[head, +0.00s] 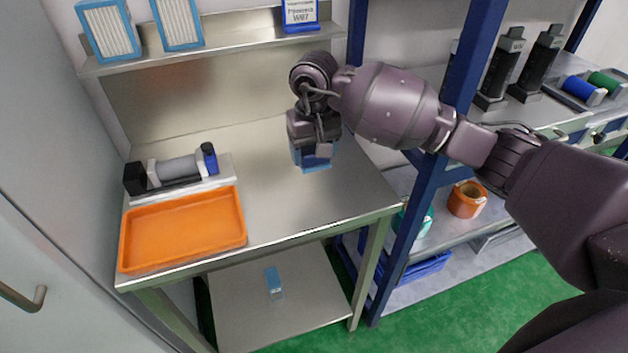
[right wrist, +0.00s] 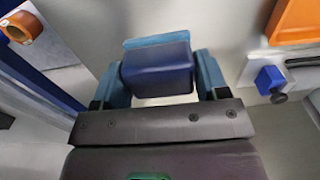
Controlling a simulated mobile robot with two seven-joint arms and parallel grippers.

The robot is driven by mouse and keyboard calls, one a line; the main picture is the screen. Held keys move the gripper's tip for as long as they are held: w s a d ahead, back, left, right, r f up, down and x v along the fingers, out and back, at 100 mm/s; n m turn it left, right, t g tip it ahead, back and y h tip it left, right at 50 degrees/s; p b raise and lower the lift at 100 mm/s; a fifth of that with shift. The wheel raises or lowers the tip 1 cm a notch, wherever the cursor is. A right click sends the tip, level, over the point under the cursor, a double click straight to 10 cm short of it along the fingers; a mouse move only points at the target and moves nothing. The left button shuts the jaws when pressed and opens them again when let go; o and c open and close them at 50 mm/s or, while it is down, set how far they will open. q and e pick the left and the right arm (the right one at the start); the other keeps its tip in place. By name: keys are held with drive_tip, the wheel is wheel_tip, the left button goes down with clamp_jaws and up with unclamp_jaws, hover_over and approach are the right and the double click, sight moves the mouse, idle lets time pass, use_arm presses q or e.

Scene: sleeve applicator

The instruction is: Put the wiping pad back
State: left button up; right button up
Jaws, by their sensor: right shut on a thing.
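My right gripper (head: 314,146) hangs over the right part of the steel table (head: 265,195), pointing down. In the right wrist view its two blue fingers (right wrist: 160,76) are shut on the sides of a dark blue block with a lighter blue edge behind it, which I take as the wiping pad (right wrist: 157,70). In the head view the pad's blue lower part (head: 314,166) shows under the gripper. I cannot tell whether it touches the table. My left gripper is not in view.
An orange tray (head: 183,230) lies at the table's front left, with a grey roller fixture (head: 178,170) behind it. The lower shelf holds a small light blue item (head: 273,280). A blue rack post (head: 433,180) stands right of the table. The table's middle is clear.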

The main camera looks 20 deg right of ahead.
sight(314, 149)
wheel_tip(314, 149, down, 9)
drive_tip(key=shift+r, duration=0.1)
idle(0.4)
drive_tip(key=shift+f, duration=0.2)
drive_tip(key=o, duration=0.9)
wheel_tip(314, 149, up, 12)
drive_tip(key=shift+s+r, duration=0.1)
drive_tip(key=shift+r, duration=0.1)
drive_tip(key=shift+f, duration=0.1)
